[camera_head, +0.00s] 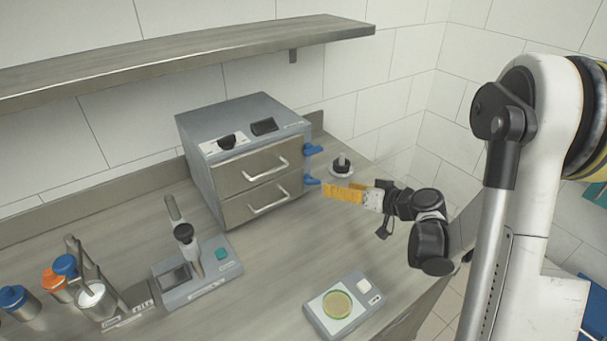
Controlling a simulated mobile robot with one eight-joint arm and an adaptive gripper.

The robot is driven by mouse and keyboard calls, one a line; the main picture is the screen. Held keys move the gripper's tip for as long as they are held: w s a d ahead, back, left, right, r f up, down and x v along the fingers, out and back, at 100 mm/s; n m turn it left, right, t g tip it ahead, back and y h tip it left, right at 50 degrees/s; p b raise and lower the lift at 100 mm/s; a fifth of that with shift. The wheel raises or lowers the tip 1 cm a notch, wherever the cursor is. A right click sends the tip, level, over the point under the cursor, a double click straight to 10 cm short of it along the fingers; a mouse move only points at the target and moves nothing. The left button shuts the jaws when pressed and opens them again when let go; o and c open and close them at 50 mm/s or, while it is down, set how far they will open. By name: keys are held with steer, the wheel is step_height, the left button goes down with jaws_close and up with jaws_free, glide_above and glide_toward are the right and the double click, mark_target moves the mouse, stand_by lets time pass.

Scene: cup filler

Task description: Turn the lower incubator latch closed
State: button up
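The incubator (208,171) is a grey box with two drawers, both flush with its front. Each drawer has a silver bar handle. Two blue latches stick out at its right side. The upper latch (313,150) is beside the upper drawer, and the lower latch (312,181) is beside the lower drawer. My gripper (328,190) has yellow fingers and points left, with its tips just right of and slightly below the lower latch. I cannot tell whether the tips touch the latch, or whether the fingers are apart.
A small round device (341,168) stands behind my gripper. A scale with a dish (337,304) lies at the front. A grey instrument (196,272) stands front left, with blue- and orange-lidded containers (60,282) further left. A shelf (190,53) runs above. The counter before the drawers is clear.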

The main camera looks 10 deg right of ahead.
mark_target(315, 183)
steer(key=b+x, duration=0.3)
steer(key=x, duration=0.6)
steer(key=shift+a+f, duration=0.1)
steer(key=shift+w+a+f, duration=0.15)
steer(key=shift+w+a, duration=0.15)
steer(key=shift+w, duration=0.25)
